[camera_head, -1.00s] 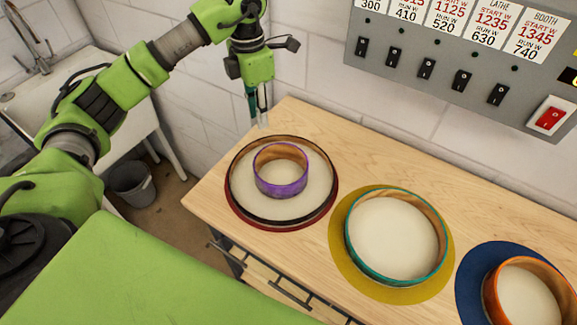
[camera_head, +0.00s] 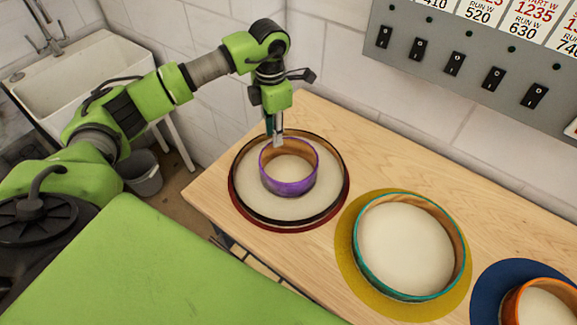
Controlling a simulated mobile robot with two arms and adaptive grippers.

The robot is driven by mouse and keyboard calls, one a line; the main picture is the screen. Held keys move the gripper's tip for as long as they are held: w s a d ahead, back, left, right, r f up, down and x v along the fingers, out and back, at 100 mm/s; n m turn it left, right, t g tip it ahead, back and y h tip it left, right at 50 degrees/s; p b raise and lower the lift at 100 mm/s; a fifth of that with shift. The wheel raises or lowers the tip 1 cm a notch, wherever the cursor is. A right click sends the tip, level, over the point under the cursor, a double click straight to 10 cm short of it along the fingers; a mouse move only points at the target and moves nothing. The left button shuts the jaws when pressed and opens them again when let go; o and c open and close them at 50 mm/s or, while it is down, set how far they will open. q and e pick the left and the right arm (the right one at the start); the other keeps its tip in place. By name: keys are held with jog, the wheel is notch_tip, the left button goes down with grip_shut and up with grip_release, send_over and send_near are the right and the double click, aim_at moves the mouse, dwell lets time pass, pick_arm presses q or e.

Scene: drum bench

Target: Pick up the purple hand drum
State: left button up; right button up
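The purple hand drum (camera_head: 290,187) is a small ring with a pale head and wooden inner wall. It sits inside a larger dark-rimmed drum (camera_head: 236,200), which lies on a dark red round mat (camera_head: 252,224) at the bench's left end. My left gripper (camera_head: 277,143) points down at the far rim of the purple drum, its two fingers slightly apart with nothing seen held. Its tips overlap the rim in the picture; whether they touch it I cannot tell. My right gripper is not in view.
A teal-rimmed drum (camera_head: 405,247) lies on a yellow mat (camera_head: 350,270). An orange drum (camera_head: 513,304) on a blue mat (camera_head: 487,290) is partly cut off at lower right. A switch panel (camera_head: 440,50) hangs on the wall behind. A sink and grey bucket (camera_head: 143,175) stand left.

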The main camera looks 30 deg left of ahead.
aim_at(278, 156)
pick_arm(q)
jog(key=shift+w+f, duration=0.15)
jog(key=shift+f, duration=0.5)
jog(key=f+p, duration=0.1)
jog(key=f, duration=0.2)
jog(key=f+p, duration=0.1)
jog(key=shift+d+f+p, duration=0.15)
jog(key=shift+d+p, duration=0.1)
jog(key=shift+p, duration=0.05)
jog(key=shift+w+f, duration=0.1)
jog(key=shift+f, duration=0.25)
grip_shut()
